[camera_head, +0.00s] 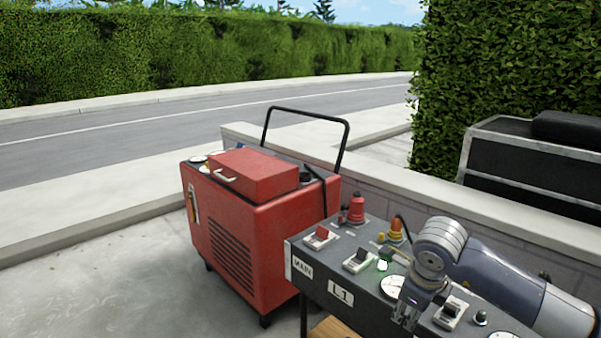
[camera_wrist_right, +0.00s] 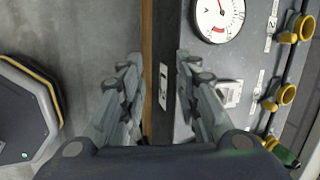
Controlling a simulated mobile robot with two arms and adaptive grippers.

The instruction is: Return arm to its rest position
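My right arm reaches in from the right in the head view, and its gripper (camera_head: 406,312) hangs over the front edge of a grey control panel (camera_head: 318,258). In the right wrist view the right gripper (camera_wrist_right: 155,80) is open, its two fingers apart with nothing between them. Below the gap lie the panel's front edge and a white label. My left gripper is in neither view.
The panel carries switches, a red knob (camera_head: 356,208), an orange knob (camera_head: 396,230) and a gauge (camera_head: 392,286). A red wheeled machine (camera_head: 250,245) stands beside it. A low wall (camera_head: 390,195) and black case (camera_head: 535,175) are behind. Pavement at left is clear.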

